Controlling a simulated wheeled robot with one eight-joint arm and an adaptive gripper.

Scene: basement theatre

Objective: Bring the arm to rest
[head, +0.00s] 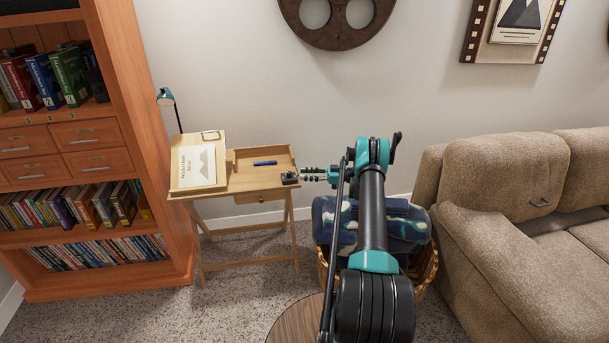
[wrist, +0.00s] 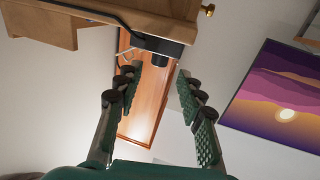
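My arm reaches out over the basket toward the small wooden desk (head: 262,177). My gripper (head: 303,175) is at the desk's right edge in the head view, beside a small black object (head: 290,178) there. In the wrist view my gripper (wrist: 158,78) has its two green-padded fingers apart with empty space between them. The black object (wrist: 157,45) shows just beyond the fingertips, by the desk's wooden edge (wrist: 100,20). I cannot tell whether a finger touches it.
A bookcase (head: 160,150) stands left. A wicker basket (head: 428,268) with blankets, a round table (head: 296,322) and a sofa (head: 480,230) are near my arm.

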